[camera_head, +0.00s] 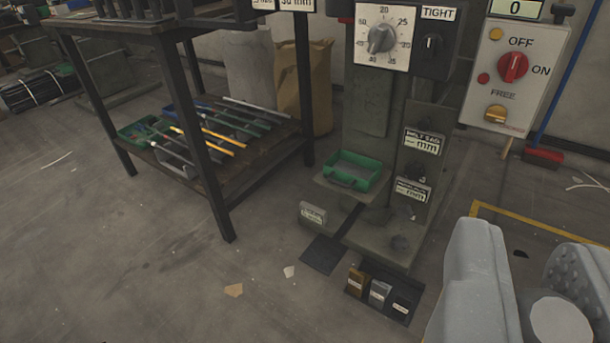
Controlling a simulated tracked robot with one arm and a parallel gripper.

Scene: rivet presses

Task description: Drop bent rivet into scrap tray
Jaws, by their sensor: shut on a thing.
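My gripper (524,258) is at the lower right, its two thick grey fingers cut off by the picture edge. It is shut on a pale grey piece with a round flat face (562,322), seen low between the fingers. This fits a rivet head; its shank is hidden and I cannot see a bend. A small green tray (353,171) stands on the press ledge, left of and beyond my gripper. A low dark holder (385,296) with several labelled compartments lies at the press foot. No label that I can read tells which one is the scrap tray.
The press (372,110) carries a dial and labels. A control box (512,68) with a red switch is at the upper right. A dark table (200,150) with tools on its lower shelf stands left. The floor in front is mostly clear, with small scraps.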

